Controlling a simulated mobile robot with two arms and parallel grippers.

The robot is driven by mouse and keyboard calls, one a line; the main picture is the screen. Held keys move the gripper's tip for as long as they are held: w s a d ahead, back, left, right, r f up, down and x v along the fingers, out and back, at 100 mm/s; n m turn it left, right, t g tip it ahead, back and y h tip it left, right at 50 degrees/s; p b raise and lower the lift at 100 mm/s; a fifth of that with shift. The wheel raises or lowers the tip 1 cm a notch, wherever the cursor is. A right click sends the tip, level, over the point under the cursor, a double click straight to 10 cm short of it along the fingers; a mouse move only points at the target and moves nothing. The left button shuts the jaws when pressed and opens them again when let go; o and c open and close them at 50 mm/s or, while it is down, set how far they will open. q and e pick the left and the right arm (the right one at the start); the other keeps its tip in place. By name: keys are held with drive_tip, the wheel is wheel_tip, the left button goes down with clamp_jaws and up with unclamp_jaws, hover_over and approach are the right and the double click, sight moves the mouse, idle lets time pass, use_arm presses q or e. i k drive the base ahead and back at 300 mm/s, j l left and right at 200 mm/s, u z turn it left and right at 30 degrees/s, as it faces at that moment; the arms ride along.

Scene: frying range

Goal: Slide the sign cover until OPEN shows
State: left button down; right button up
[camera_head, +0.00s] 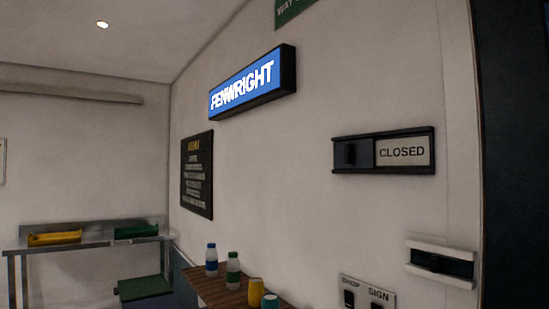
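A black sign frame (435,153) is fixed on the white wall at the right of the head view. Its right half shows the word CLOSED on a pale sign panel (403,152). A dark sliding cover (350,153) with a raised handle sits over the left half, so what lies behind it is hidden. Neither my left nor my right gripper is in the picture.
Below the sign are a black-and-white wall fixture (441,264) and a switch plate (366,294) marked SHOP and SIGN. A wooden counter (213,288) holds bottles and cups. The wall around the sign is clear.

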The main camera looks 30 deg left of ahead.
sight(359, 153)
drive_tip(key=u, duration=0.35)
drive_tip(key=i+j+u, duration=0.4)
drive_tip(key=i+j, duration=1.2)
drive_tip(key=j, duration=0.15)
